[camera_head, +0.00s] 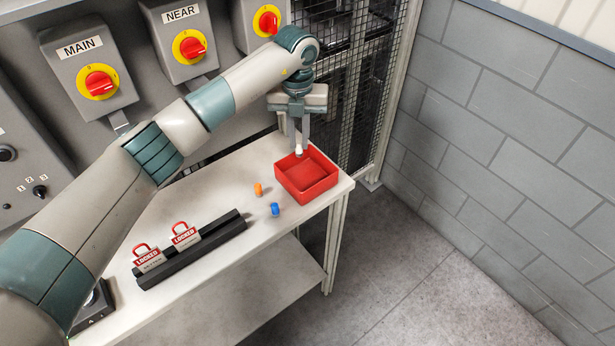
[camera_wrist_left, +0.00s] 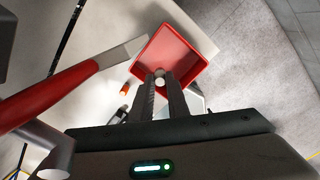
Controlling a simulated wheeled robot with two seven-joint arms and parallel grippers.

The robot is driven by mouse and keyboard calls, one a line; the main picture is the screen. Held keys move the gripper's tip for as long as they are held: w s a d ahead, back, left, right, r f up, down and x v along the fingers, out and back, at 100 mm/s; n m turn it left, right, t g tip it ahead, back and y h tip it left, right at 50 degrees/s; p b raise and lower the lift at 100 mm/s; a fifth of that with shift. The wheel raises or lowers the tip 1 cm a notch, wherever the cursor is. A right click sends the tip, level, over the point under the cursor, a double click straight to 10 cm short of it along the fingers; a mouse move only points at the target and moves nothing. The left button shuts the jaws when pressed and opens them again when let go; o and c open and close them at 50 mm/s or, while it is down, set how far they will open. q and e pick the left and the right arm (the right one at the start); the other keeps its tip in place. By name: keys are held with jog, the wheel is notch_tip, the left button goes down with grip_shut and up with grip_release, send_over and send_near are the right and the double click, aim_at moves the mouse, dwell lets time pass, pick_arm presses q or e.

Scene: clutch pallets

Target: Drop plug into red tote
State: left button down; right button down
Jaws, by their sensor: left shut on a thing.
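My left gripper (camera_head: 298,138) is shut on a small white plug (camera_head: 298,150) and holds it tip down. In the head view the plug shows at the far rim of the red tote (camera_head: 312,192), near its back left side. The tote is an open square box on the right end of the table. In the left wrist view the white plug (camera_wrist_left: 159,75) sits between the fingertips of my left gripper (camera_wrist_left: 160,84), in front of the open tote (camera_wrist_left: 145,62). The height of the plug above the tote floor is hard to tell. My right gripper is not in view.
An orange plug (camera_head: 258,189) and a blue plug (camera_head: 275,209) lie on the table (camera_head: 205,205), left of the tote. A black rack (camera_head: 195,250) holds two red locked tags. Switch boxes (camera_head: 90,75) and a mesh fence (camera_head: 345,85) stand behind.

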pick_arm(q)
jog(key=shift+f, duration=0.1)
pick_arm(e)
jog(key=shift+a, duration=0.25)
pick_arm(q)
jog(key=c, duration=1.6)
grip_release()
jog(key=shift+c, duration=0.2)
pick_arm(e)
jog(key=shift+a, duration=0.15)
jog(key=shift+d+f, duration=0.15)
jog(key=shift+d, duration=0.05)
